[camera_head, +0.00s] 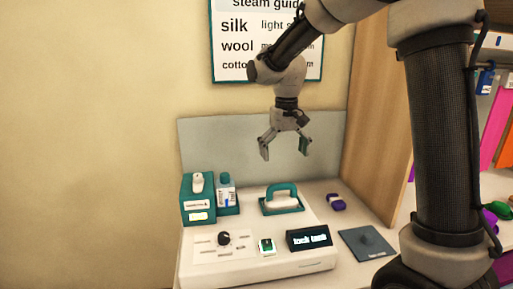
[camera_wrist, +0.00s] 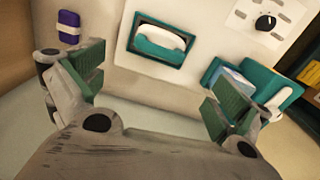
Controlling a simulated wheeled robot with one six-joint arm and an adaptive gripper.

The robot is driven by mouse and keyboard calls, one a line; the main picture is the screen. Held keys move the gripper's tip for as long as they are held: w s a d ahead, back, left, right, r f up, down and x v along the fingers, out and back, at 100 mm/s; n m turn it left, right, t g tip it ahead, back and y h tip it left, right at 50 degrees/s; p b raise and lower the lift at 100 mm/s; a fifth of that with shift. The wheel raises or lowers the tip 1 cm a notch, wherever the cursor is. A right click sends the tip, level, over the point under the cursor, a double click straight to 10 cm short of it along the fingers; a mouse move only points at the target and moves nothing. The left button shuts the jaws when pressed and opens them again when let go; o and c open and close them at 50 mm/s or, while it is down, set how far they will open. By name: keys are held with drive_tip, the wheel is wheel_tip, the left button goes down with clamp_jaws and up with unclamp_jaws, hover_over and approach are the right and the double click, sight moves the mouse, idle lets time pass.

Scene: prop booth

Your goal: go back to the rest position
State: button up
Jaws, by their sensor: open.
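My gripper (camera_head: 284,147) hangs in the air above the back of the white station (camera_head: 270,233), pointing down. Its two fingers are spread wide with nothing between them. In the wrist view, my gripper (camera_wrist: 150,95) shows both green-padded fingers well apart. The gripper is clear of the iron and touches nothing.
A teal box (camera_head: 199,201) and a small bottle (camera_head: 226,192) stand at the station's left. A knob (camera_head: 224,239) and a display (camera_head: 309,238) are at its front. A purple item (camera_head: 336,202) and dark pad (camera_head: 366,243) lie right. A grey panel (camera_head: 225,145) stands behind.

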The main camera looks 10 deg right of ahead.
drive_tip(key=s+d+r+t, duration=0.2)
drive_tip(key=s+d, duration=0.5)
drive_tip(key=s, duration=0.6)
drive_tip(key=s+d+r+t, duration=0.2)
drive_tip(key=s+d, duration=0.5)
drive_tip(key=s, duration=0.6)
drive_tip(key=shift+d+r+m, duration=0.4)
drive_tip(key=shift+r, duration=0.25)
drive_tip(key=shift+s, duration=0.1)
